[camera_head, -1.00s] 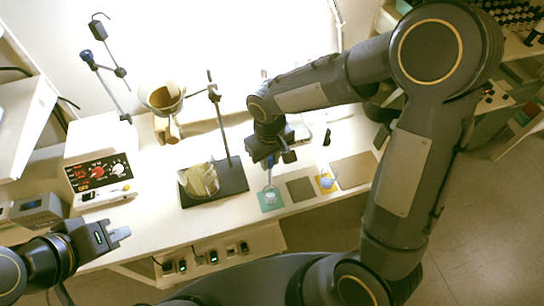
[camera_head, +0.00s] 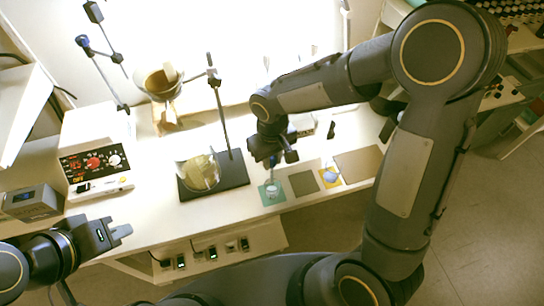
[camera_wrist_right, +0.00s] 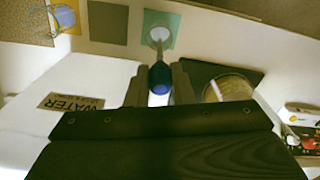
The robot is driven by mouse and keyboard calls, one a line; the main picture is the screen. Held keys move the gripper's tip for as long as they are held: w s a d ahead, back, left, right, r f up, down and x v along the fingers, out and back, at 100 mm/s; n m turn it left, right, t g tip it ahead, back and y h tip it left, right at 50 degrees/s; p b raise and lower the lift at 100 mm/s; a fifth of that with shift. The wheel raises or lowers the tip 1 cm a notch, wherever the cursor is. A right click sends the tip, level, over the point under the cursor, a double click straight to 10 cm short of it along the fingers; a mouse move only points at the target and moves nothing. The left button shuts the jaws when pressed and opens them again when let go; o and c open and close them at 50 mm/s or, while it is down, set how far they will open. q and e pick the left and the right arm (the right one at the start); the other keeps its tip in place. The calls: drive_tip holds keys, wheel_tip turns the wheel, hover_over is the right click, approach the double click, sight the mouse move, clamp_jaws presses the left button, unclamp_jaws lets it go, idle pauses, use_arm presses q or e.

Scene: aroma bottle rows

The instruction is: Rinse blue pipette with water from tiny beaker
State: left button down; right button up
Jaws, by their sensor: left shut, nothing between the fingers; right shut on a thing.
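My right gripper (camera_head: 272,160) is shut on the blue pipette, whose dark blue bulb (camera_wrist_right: 160,78) shows between its fingers in the right wrist view. The pipette's thin part points down toward a small clear beaker (camera_head: 271,190) on a green mat (camera_head: 280,198). In the right wrist view the pale beaker (camera_wrist_right: 159,34) lines up with the pipette. I cannot tell whether the tip is inside it. My left gripper (camera_head: 122,232) is shut and empty at the lower left, away from these things.
A small vessel with blue in it (camera_head: 331,174) stands on a yellow mat. A bare grey mat (camera_head: 303,183) lies between it and the green mat. A large beaker (camera_head: 198,175) stands on the dark stand base. A WATER label (camera_wrist_right: 70,102) shows in the right wrist view.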

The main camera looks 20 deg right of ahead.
drive_tip(key=shift+f+b, duration=2.45)
drive_tip(key=shift+f, duration=0.55)
clamp_jaws()
